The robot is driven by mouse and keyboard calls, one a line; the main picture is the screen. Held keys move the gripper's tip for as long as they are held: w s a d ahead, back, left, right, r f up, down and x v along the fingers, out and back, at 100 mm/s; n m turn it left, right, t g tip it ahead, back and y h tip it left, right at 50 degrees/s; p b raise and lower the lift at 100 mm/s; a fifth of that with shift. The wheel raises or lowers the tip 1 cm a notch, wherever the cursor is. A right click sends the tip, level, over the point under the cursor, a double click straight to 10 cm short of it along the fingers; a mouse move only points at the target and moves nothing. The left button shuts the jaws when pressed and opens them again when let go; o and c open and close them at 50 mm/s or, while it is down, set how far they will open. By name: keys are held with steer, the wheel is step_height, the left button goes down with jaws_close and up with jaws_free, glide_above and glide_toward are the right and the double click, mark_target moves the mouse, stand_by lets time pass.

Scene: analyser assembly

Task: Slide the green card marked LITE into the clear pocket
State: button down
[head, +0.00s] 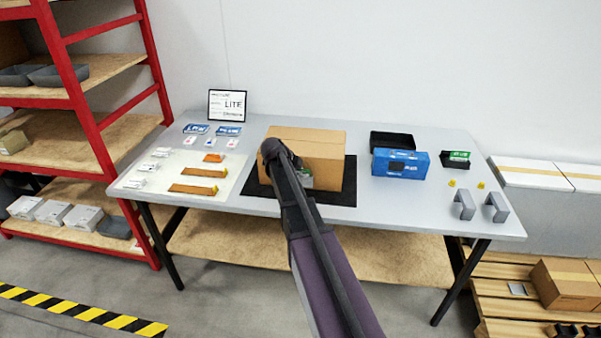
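My arm reaches over the table to the front of a cardboard box (322,150). My gripper (306,182) shows only as a small grey part beside the arm, low in front of the box. A small green patch (308,173) shows at the gripper; it may be the green card, but no marking is readable. Whether the fingers are closed on it cannot be seen. The clear pocket cannot be made out; the arm covers part of the box's front. Another green-labelled piece lies on a small black box (455,163) at the right.
The cardboard box stands on a black mat (340,191). A blue box (387,163) and grey brackets (464,206) are on the right. A pale tray (135,181) with small parts, blue cards (229,130) and a framed LITE sign (227,105) are on the left.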

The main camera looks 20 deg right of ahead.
steer(key=shift+f, duration=0.25)
stand_by(0.5)
steer(key=c, duration=0.7)
jaws_free()
steer(key=shift+r, duration=0.15)
steer(key=shift+s+a+r+p, duration=0.35)
steer(key=shift+s+r+p, duration=0.15)
steer(key=shift+r+p, duration=0.45)
steer(key=shift+s+a+r+p, duration=0.3)
steer(key=shift+s+r+p, duration=0.2)
steer(key=shift+r+p, duration=0.45)
steer(key=shift+s+a+r+p, duration=0.35)
steer(key=shift+s+r+p, duration=0.15)
steer(key=shift+r+p, duration=0.45)
steer(key=shift+c, duration=0.3)
